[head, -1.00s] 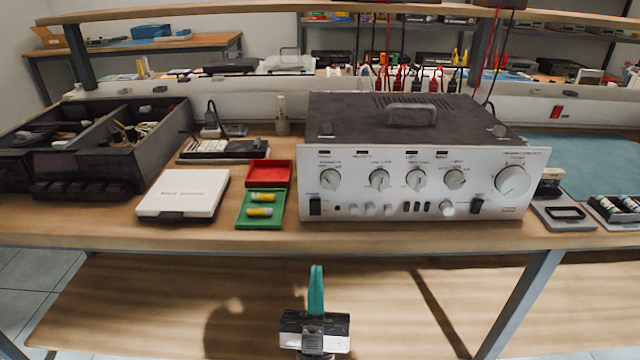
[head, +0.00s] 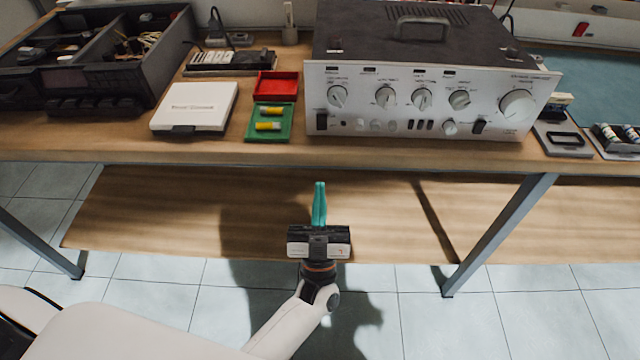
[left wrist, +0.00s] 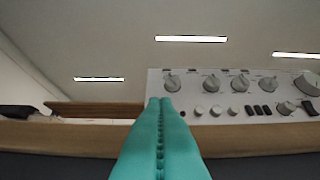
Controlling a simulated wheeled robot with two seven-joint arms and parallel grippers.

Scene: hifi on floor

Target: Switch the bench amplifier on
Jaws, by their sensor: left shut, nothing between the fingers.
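The bench amplifier (head: 415,75) stands on the workbench, with a silver front full of knobs and a dark top with a handle. A dark rocker switch (head: 322,121) is at the lower left of its front, and another dark switch (head: 479,126) is at the lower right. The amplifier front (left wrist: 225,90) also shows in the left wrist view, ahead and to the right of the fingers. My left gripper (head: 320,187) has teal fingers, shut and empty, in front of and below the bench edge, apart from the amplifier. Its fingers (left wrist: 161,103) point toward the bench edge. My right gripper is not in view.
Left of the amplifier are a green tray (head: 270,137) with yellow cylinders, a red tray (head: 277,84), a white box (head: 195,107) and a black organiser (head: 158,60). The bench front edge (head: 230,152) lies between my gripper and the amplifier. A lower shelf (head: 150,215) is beneath.

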